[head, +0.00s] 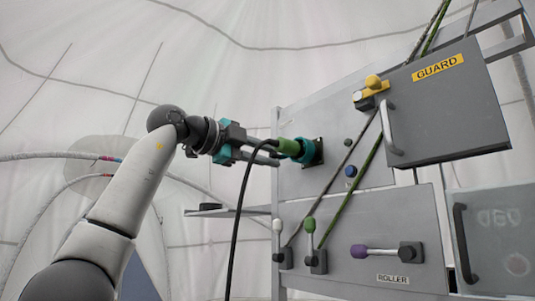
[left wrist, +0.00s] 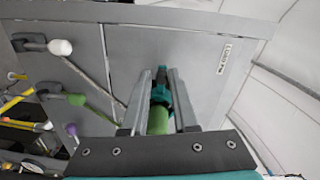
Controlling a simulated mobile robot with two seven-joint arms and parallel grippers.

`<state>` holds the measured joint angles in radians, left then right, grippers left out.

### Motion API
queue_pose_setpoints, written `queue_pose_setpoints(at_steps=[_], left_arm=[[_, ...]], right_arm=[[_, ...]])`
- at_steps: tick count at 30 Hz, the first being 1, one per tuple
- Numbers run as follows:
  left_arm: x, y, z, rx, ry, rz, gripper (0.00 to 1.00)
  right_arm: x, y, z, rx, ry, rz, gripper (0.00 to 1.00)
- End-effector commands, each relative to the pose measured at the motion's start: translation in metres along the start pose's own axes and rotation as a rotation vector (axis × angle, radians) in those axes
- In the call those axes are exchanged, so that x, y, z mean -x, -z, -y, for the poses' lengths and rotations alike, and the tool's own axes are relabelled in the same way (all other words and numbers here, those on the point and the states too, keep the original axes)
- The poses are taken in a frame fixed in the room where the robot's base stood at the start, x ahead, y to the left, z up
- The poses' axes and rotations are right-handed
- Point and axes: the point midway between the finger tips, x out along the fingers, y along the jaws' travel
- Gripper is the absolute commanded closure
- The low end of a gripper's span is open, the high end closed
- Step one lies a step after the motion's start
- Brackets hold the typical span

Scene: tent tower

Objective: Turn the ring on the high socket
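The high socket (head: 318,151) is a dark square fitting on the upper grey panel, with a teal ring (head: 305,150) at its front. A green plug (head: 289,147) sits at the ring, and a black cable (head: 239,205) hangs from its rear. My left gripper (head: 277,153) is at the plug, its two fingers apart. In the left wrist view the fingers (left wrist: 161,82) lie on either side of the green plug (left wrist: 158,121) and the teal ring (left wrist: 163,94), with a visible gap beside the plug. Whether the fingertips touch the ring is unclear. My right gripper is not in view.
A grey guard box (head: 445,110) with a handle juts out at upper right. Below are a white lever (head: 278,227), a green lever (head: 310,226) and a purple-ended roller lever (head: 360,251). Ropes (head: 352,150) cross the panel diagonally. A blue button (head: 351,171) is right of the socket.

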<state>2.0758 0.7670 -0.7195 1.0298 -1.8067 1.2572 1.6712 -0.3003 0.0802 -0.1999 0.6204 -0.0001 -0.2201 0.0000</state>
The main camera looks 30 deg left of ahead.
Motion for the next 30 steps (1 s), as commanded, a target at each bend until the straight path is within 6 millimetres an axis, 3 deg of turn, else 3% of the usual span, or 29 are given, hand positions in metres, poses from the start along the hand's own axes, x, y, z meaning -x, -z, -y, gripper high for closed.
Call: queue_pose_setpoints(at_steps=[5, 16, 20, 30], left_arm=[[0.0, 0.0, 0.001, -0.001, 0.002, 0.0, 0.52], [0.009, 0.0, 0.001, -0.002, 0.006, 0.0, 0.52], [0.031, -0.001, 0.0, -0.003, 0.009, 0.001, 0.52], [0.112, 0.0, 0.0, -0.002, 0.008, 0.001, 0.52]], right_arm=[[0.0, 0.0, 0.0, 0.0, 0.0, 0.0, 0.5], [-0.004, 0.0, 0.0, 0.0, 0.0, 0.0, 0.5], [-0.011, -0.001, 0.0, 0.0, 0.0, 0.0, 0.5], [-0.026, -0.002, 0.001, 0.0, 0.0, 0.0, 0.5]])
